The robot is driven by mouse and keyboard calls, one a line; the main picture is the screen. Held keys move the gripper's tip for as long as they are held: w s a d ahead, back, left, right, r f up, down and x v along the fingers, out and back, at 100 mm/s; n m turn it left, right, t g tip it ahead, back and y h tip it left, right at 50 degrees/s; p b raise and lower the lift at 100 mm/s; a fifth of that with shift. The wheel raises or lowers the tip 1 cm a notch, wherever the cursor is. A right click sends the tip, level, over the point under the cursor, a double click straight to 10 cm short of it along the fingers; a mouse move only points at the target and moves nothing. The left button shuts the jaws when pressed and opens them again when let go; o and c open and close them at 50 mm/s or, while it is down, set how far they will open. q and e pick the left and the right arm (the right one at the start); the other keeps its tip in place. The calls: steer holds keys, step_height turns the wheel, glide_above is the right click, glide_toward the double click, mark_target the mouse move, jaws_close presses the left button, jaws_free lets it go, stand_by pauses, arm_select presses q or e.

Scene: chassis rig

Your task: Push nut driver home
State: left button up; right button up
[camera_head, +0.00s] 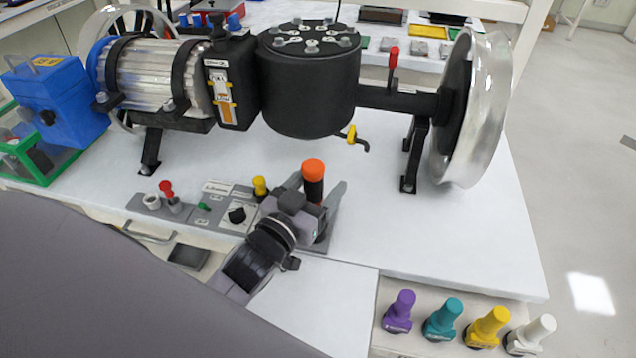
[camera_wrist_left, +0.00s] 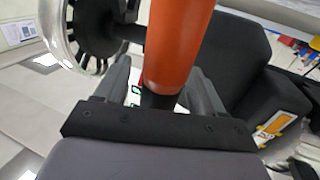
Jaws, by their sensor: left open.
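The orange-topped nut driver (camera_head: 313,172) stands upright on the grey control panel strip, its black lower part partly hidden by my gripper. My left gripper (camera_head: 318,188) is open, with one finger on each side of the driver. In the left wrist view the orange handle (camera_wrist_left: 177,45) rises between the two spread fingers (camera_wrist_left: 160,88). I cannot tell whether either finger touches it. The driver's lower end and its seat are hidden. My right gripper is not in view.
The panel (camera_head: 150,203) carries red, green and yellow controls and a black knob (camera_head: 237,215). Behind stands the chassis rig with a black drum (camera_head: 310,85) and a silver wheel (camera_head: 480,110). Purple (camera_head: 399,310), teal (camera_head: 443,318), yellow (camera_head: 488,326) and white (camera_head: 531,333) drivers stand at front right.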

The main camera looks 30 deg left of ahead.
mark_target(308, 197)
arm_select(q)
steer(key=shift+s+a+r+b, duration=0.1)
steer(key=shift+s+b, duration=0.05)
steer(key=shift+s, duration=1.65)
steer(key=shift+s+a+r+b, duration=0.1)
steer(key=shift+s+b, duration=0.05)
steer(key=shift+s, duration=1.6)
steer(key=shift+f, duration=0.1)
